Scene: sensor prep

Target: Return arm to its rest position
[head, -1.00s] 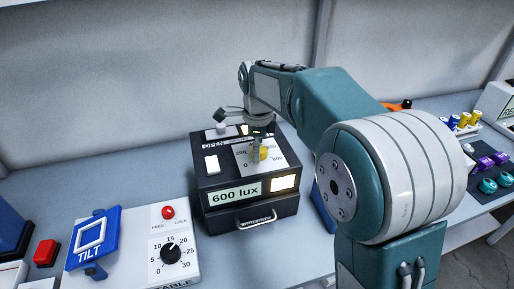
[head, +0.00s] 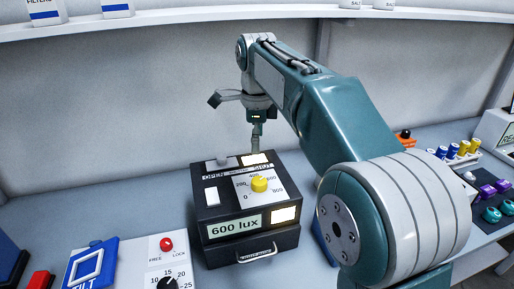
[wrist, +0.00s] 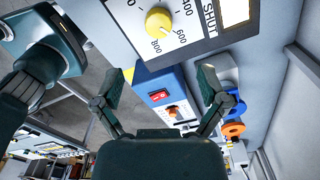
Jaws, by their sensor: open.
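My arm (head: 345,115) reaches up and over the bench, bent at the elbow. My gripper (head: 256,145) hangs above the back of the black light box, clear of its yellow knob (head: 260,184). The box's front display (head: 236,226) reads 600 lux. In the wrist view the two fingers of my gripper (wrist: 163,86) are spread apart with nothing held between them. The yellow knob also shows at the top of the wrist view (wrist: 159,21), apart from the fingers.
A tilt table control panel (head: 166,262) with a red button stands at the lower left. Vials (head: 460,149) and purple and teal parts lie at the right. A shelf (head: 200,17) with white containers runs along the back wall above. A blue box (wrist: 165,97) shows beyond the fingers.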

